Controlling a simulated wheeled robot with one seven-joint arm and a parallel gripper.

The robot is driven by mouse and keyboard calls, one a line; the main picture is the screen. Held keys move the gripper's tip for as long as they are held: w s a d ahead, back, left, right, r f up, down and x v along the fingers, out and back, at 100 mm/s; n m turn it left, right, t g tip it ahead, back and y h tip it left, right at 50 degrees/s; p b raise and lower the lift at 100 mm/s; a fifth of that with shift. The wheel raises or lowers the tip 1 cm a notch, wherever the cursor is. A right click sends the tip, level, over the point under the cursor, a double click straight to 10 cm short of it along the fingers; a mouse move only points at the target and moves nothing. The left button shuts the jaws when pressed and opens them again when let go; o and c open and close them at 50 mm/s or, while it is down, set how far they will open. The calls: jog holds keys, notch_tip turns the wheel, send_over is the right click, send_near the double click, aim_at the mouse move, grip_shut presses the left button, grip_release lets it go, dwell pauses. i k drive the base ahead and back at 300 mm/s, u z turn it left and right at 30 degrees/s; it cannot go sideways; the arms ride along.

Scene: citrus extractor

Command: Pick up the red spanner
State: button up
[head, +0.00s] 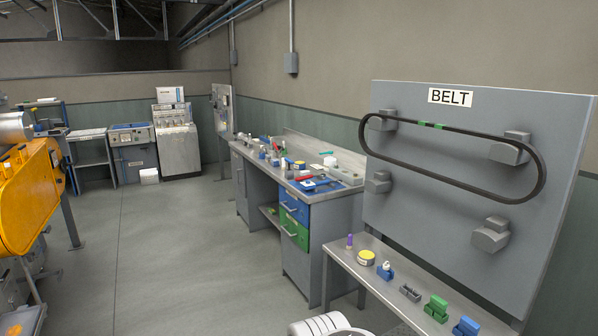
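A small red thing (304,178) lies on the grey workbench (345,192) against the right wall, beside a blue tray-like item (322,185). It may be the red spanner, but it is too small and far off to make out its shape.
The workbench carries several small items and has blue (294,208) and green (295,231) drawers. A nearer narrow table (385,292) holds several small parts below a grey BELT board (470,190). A yellow machine (28,200) stands left. The floor (170,250) between is clear.

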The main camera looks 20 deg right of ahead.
aim_at(308, 177)
jog(key=z, duration=0.35)
jog(key=i, duration=1.8)
jog(key=u, duration=0.6)
jog(key=i, duration=1.3)
jog(key=u, duration=0.55)
jog(key=i, duration=1.4)
jog(key=z, duration=1)
jog(key=i, duration=0.85)
jog(key=z, duration=2.35)
